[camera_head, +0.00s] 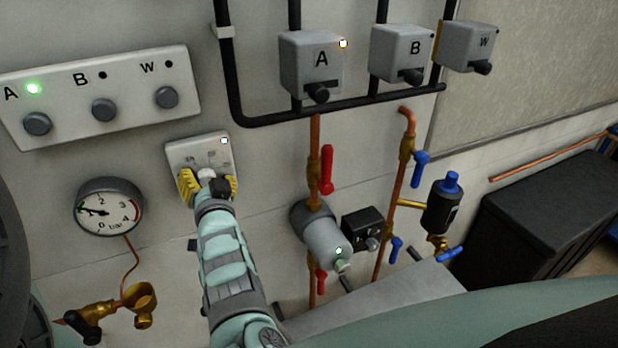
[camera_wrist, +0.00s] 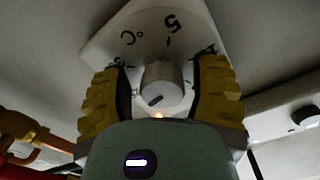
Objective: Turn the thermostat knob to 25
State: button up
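The thermostat is a white plate (camera_head: 188,151) on the wall with a small lit lamp at its upper right. Its pale round knob (camera_wrist: 161,80) shows in the wrist view, with a dark mark near its lower edge in the picture. The dial (camera_wrist: 145,27) around it has "°C" and a "5"; other numbers are partly hidden by the fingers, so the setting cannot be read. My gripper (camera_wrist: 161,72) has its yellow fingers on either side of the knob, with a visible gap on both sides. In the head view my gripper (camera_head: 208,181) is at the plate's lower part.
A panel (camera_head: 135,85) with knobs A, B and W is at upper left, its A lamp green. A pressure gauge (camera_head: 108,206) is left of my gripper. Pipes, a red-handled valve (camera_head: 327,170) and a grey cylinder (camera_head: 321,232) stand to the right. Boxes (camera_head: 311,62) hang above.

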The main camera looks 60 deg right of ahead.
jog(key=shift+o, duration=0.7)
jog(key=shift+r, duration=0.1)
jog(key=v, duration=1.2)
jog(key=shift+o, duration=0.2)
jog(key=shift+c, duration=0.2)
